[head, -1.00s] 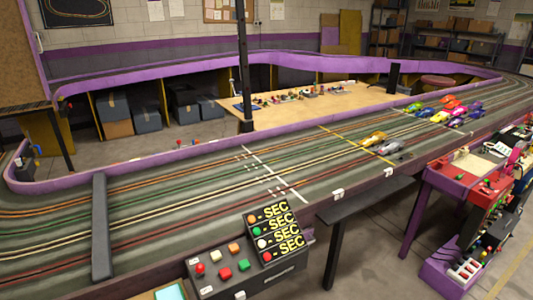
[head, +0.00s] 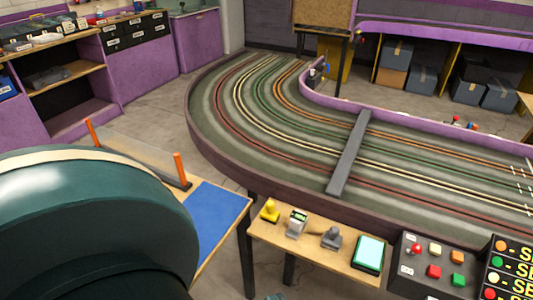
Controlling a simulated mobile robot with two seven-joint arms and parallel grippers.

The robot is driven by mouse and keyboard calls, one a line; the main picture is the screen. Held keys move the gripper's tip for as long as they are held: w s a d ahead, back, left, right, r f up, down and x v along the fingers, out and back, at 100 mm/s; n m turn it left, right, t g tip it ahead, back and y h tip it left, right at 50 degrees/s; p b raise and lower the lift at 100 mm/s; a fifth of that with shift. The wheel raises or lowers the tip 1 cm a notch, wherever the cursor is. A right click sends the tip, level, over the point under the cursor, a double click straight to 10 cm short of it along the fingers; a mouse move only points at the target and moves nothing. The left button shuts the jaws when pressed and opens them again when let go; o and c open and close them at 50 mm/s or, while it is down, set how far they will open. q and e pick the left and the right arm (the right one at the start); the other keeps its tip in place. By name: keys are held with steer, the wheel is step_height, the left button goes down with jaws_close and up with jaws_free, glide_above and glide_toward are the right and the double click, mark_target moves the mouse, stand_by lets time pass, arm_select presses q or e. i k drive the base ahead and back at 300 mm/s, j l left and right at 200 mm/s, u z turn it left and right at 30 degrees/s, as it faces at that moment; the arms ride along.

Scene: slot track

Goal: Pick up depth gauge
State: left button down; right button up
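A small wooden shelf (head: 330,256) is fixed at the track's near side. On it stands a small grey-white device with a green display (head: 297,223), which looks like the depth gauge, though it is too small to be sure. A yellow item (head: 270,211) stands to its left. A dark grey item (head: 332,238) stands to its right. Neither of my grippers shows. A large dark teal rounded part, apparently my own arm, fills the lower left and hides what lies behind it.
A tablet with a pale cyan screen (head: 369,254) lies at the shelf's right end, beside a button box (head: 432,262). A bench with a blue mat (head: 212,215) and orange posts lies left of the shelf. A grey bar (head: 350,155) bridges the slot track (head: 262,125).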

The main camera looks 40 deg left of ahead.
mark_target(298, 221)
steer(key=u, duration=1.1)
steer(key=z, duration=1.45)
steer(key=i+u, duration=0.15)
steer(key=u, duration=0.85)
